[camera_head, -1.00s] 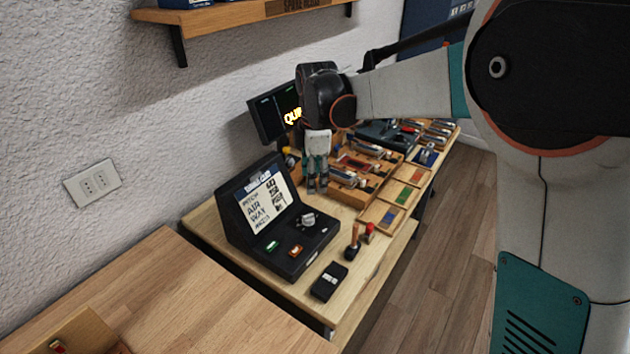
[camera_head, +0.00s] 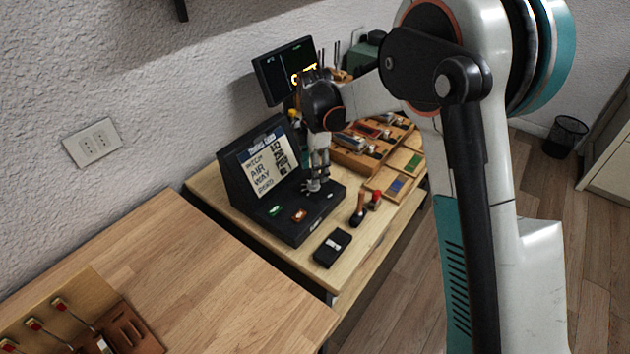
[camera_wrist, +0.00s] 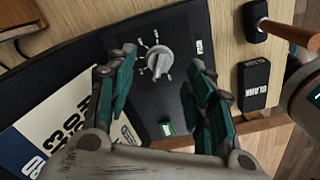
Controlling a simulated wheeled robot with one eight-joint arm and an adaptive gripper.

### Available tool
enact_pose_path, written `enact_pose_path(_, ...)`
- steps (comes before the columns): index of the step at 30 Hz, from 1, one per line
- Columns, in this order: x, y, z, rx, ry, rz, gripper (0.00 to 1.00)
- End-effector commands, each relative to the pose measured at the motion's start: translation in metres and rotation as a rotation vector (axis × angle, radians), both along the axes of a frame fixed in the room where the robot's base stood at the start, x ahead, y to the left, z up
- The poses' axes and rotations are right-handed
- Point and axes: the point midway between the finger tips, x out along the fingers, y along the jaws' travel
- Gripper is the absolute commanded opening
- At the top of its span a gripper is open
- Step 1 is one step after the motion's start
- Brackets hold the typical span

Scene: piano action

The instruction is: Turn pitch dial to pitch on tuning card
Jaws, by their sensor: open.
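The pitch dial (camera_wrist: 157,60) is a grey pointer knob on a black console, with labels around it. In the wrist view it lies between and beyond the two spread fingers. My gripper (camera_wrist: 160,90) is open and empty above the console. In the head view my gripper (camera_head: 317,183) is over the console (camera_head: 278,228) and hides most of the dial. The tuning card (camera_head: 268,163) stands on the console's sloped panel; I can read "PITCH", "AIR" and "WAY". It also shows rotated in the wrist view (camera_wrist: 62,128).
A green button (camera_head: 275,211) and an orange button (camera_head: 299,214) sit on the console's front. A monitor (camera_head: 285,70) and wooden trays (camera_head: 375,150) are behind.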

Motion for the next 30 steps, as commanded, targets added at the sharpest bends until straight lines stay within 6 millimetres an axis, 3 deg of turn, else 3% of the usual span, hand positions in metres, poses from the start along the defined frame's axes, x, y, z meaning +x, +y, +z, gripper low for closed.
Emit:
enact_pose_path(3, 0.000, 0.000, -0.021, 0.000, 0.000, 0.000, 0.48)
enact_pose_path(7, 0.000, 0.000, -0.033, 0.000, 0.000, 0.000, 0.48)
enact_pose_path(19, 0.000, 0.000, -0.039, 0.000, 0.000, -0.001, 0.48)
enact_pose_path(20, 0.000, 0.000, -0.039, 0.000, 0.000, -0.001, 0.46)
enact_pose_path(25, 0.000, 0.000, -0.039, 0.000, 0.000, -0.001, 0.07)
enact_pose_path(30, 0.000, 0.000, -0.039, 0.000, 0.000, -0.001, 0.04)
